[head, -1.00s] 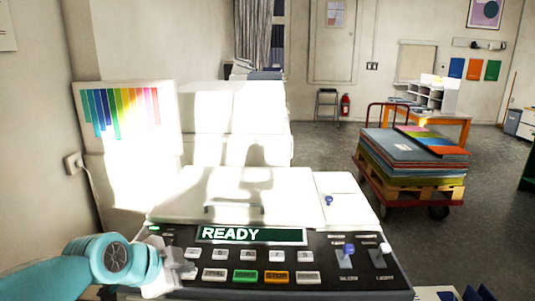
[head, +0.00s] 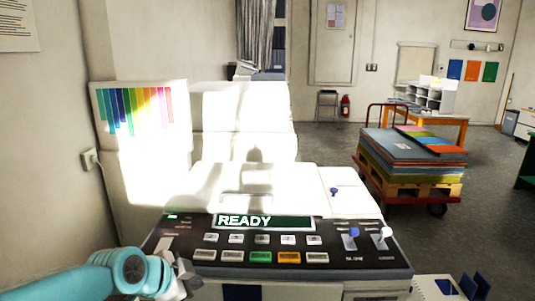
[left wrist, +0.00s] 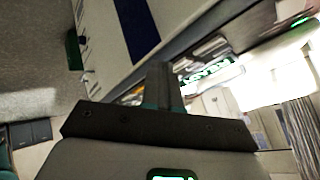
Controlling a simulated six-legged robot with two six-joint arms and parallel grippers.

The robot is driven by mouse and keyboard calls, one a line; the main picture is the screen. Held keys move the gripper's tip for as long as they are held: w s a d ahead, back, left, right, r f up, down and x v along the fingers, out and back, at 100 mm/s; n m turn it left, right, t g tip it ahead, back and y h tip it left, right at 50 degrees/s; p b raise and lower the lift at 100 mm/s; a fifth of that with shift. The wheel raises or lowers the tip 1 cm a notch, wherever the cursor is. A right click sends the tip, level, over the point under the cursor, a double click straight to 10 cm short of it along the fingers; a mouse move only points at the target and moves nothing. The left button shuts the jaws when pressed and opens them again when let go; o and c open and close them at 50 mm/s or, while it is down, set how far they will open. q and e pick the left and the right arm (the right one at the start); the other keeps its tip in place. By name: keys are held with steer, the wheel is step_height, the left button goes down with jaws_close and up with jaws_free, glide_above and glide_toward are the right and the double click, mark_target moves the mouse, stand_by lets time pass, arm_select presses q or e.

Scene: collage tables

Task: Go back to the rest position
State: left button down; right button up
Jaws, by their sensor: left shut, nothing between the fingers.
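My left gripper (head: 178,276) is at the lower left of the head view, in front of the left end of a machine's dark control panel (head: 338,262). It is shut and empty. In the left wrist view its fingers (left wrist: 163,88) are together, with the panel and white machine front beyond them. I cannot tell from the pictures whether it touches the machine. The panel has a lit READY display (head: 264,222), rows of buttons and two levers. My right gripper is not in view.
The white machine (head: 290,185) fills the middle. A red cart (head: 412,192) with stacked boards on a pallet stands at the right. An orange table (head: 455,121) is behind it. A color chart (head: 139,108) is at the left. Grey floor (head: 320,146) is open between machine and cart.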

arm_select(q)
steer(key=s+d+f+n+g+p, duration=0.1)
steer(key=s+f+n+g, duration=0.15)
steer(key=f, duration=0.85)
steer(key=s+d+f+n+g, duration=0.1)
steer(key=s+f+n, duration=0.3)
steer(key=f, duration=0.6)
steer(key=s+d+f+n+g, duration=0.1)
steer(key=s+f+n+g, duration=0.1)
steer(key=s+f+n, duration=0.2)
steer(key=s+d+f+n+g+p, duration=0.1)
steer(key=s+f+n, duration=0.3)
steer(key=s+f, duration=0.6)
steer(key=s, duration=0.5)
steer(key=shift+s+f+n+g, duration=0.2)
steer(key=shift+s+n+g, duration=0.15)
steer(key=shift+s, duration=0.05)
steer(key=shift+d, duration=0.1)
